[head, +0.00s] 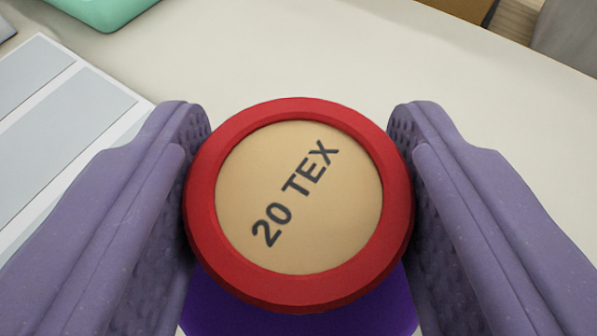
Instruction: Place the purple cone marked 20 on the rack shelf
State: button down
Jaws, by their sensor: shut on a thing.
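The purple cone (300,312) is between the two fingers of my gripper (300,200). Its top end faces the camera, with a red ring (300,112) around a tan disc (300,205) that reads "20 TEX". The purple body shows only below the ring, at the bottom of the view; the rest of it is hidden. My gripper is shut on the cone, one finger at its left side and one at its right. The rack shelf cannot be made out in this view.
A pale table top (300,60) lies beyond the cone and is mostly clear. A white sheet with grey panels (65,125) lies at left. Part of a green object (100,12) shows at top left. A brown thing (465,8) and a grey thing (570,35) stand past the far edge.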

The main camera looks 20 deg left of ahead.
jog(key=shift+c, duration=1.7)
grip_release()
jog(key=shift+r, duration=0.1)
jog(key=shift+s+d+r+p, duration=0.15)
jog(key=shift+s+r+p, duration=0.1)
jog(key=shift+p, duration=0.15)
jog(key=p+v, duration=1.1)
jog(key=p, duration=0.4)
jog(key=shift+s, duration=0.15)
jog(key=shift+r, duration=0.1)
